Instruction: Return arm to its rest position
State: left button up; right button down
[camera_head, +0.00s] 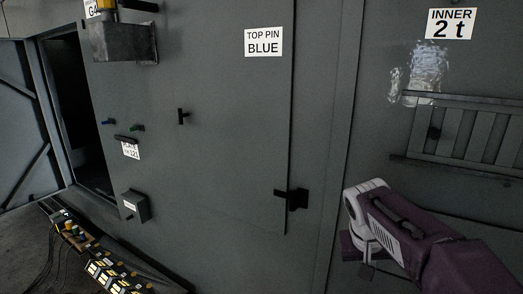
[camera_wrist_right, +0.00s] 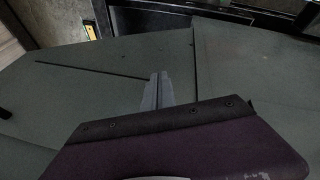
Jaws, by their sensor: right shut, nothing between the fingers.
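My right arm (camera_head: 415,225) comes in from the lower right of the head view, purple with a white wrist part. It is in front of the grey enclosure wall (camera_head: 235,130). The right gripper's fingers show in the right wrist view (camera_wrist_right: 157,92), close together and shut, with nothing between them. In the head view the fingers are hard to make out. My left gripper is not in either view.
A black latch (camera_head: 292,199) sits on the panel just left of my right arm. A louvred vent (camera_head: 465,135) is at the right. A box with a label (camera_head: 136,206), a small black handle (camera_head: 183,117) and an open doorway (camera_head: 75,110) are further left. Several connectors (camera_head: 100,265) lie lower left.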

jog(key=s+a+f+y, duration=0.1)
jog(key=s+a+f, duration=0.1)
jog(key=s+f, duration=0.2)
jog(key=s+a+f+n+g+y, duration=0.1)
jog(key=s+a+f, duration=0.2)
jog(key=f, duration=0.6)
jog(key=s+a+f+n+g+y, duration=0.1)
jog(key=s+a+f, duration=0.2)
jog(key=s+f, duration=0.2)
jog(key=shift+a+f+y, duration=0.2)
jog(key=shift+f+y, duration=0.2)
jog(key=shift+f, duration=0.75)
